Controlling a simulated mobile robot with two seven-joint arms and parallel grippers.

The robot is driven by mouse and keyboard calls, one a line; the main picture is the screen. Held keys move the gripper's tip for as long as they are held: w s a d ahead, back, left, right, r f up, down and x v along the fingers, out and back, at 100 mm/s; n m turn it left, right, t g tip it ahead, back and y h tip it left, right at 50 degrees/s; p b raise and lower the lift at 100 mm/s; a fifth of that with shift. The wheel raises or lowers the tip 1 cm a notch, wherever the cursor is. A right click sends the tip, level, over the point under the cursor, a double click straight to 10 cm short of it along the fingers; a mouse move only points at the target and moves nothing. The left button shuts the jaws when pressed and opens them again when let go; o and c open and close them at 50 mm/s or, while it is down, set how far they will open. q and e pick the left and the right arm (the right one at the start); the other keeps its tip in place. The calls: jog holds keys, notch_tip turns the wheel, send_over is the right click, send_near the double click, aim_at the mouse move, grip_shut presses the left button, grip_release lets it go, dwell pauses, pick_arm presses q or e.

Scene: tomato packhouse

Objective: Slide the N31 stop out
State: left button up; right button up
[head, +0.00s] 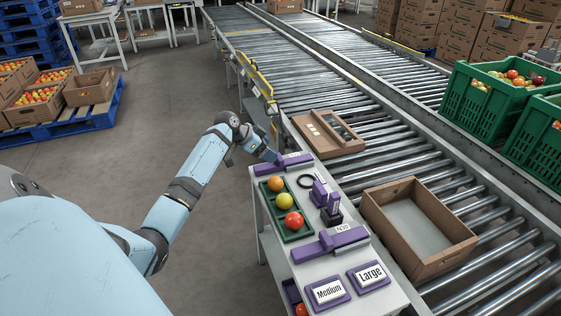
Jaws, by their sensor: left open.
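A purple sliding stop (284,165) lies at the far end of the white side table. It has a small pale label, too small to read here. A second purple stop (326,246) lies nearer, and its label reads N30. My left gripper (273,157) is open, at the far stop's left end, with the fingers small and partly hidden. I cannot tell whether it touches the stop. My right gripper is not in view.
The white table (355,300) also holds a green tray (294,235) with tomatoes, a black ring (305,181), a purple stamp-like piece (319,194) and Medium (328,292) and Large (369,276) plates. Cardboard trays (418,263) sit on the roller conveyor alongside.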

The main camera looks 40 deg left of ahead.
aim_at(277, 163)
pick_arm(q)
jog(key=b+x, duration=0.1)
jog(key=x, duration=0.4)
jog(key=shift+w+d+f+b, duration=0.25)
jog(key=shift+w+f+b, duration=0.05)
jog(key=shift+w+f, duration=0.15)
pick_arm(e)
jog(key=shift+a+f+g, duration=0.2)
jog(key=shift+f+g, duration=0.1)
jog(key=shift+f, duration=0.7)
pick_arm(q)
jog(key=shift+c, duration=0.3)
